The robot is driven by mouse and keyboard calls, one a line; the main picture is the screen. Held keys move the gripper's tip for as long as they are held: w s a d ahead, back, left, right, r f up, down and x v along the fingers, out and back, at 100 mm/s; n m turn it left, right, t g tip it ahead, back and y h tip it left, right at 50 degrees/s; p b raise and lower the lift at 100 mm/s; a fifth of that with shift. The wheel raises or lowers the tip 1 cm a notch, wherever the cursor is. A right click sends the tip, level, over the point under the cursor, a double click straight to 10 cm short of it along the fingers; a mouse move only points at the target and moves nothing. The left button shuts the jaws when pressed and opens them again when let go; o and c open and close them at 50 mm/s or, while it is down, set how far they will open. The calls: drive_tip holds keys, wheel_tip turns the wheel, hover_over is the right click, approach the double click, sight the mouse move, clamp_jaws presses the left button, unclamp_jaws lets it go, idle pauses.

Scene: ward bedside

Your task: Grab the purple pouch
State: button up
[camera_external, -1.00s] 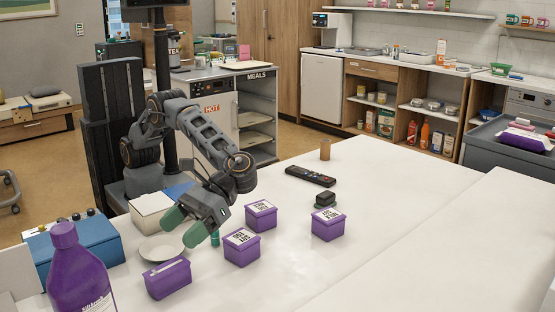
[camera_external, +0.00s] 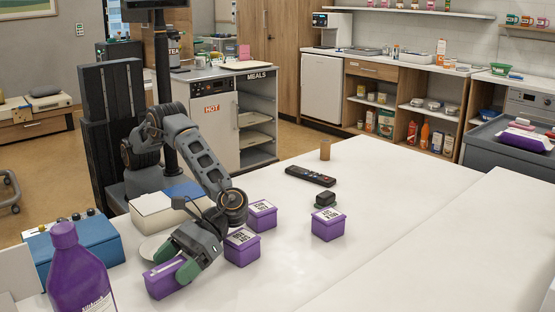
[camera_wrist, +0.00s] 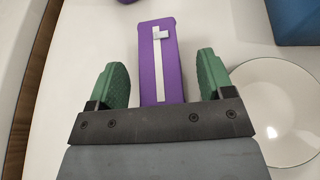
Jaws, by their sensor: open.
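The purple pouch (camera_external: 168,279) lies on the white table near its front left. It is a small purple block with a pale strip along its top. In the wrist view the pouch (camera_wrist: 160,60) lies between the two green fingers, with a gap on each side. My gripper (camera_external: 178,265) is open, low over the pouch, and partly hides it in the external view. The wrist view also shows my gripper (camera_wrist: 160,80) empty, its fingers on either side of the pouch. I cannot tell how far down the fingers reach.
Several purple boxes with labels, such as this box (camera_external: 328,226), stand to the right. A white plate (camera_wrist: 285,110) is close beside the gripper. A large purple bottle (camera_external: 78,270) and a blue box (camera_external: 75,245) stand left. The table's right side is clear.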

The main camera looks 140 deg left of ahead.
drive_tip(key=shift+c, duration=0.4)
drive_tip(key=c, duration=0.9)
drive_tip(key=shift+c, duration=0.2)
drive_tip(key=shift+r, duration=0.15)
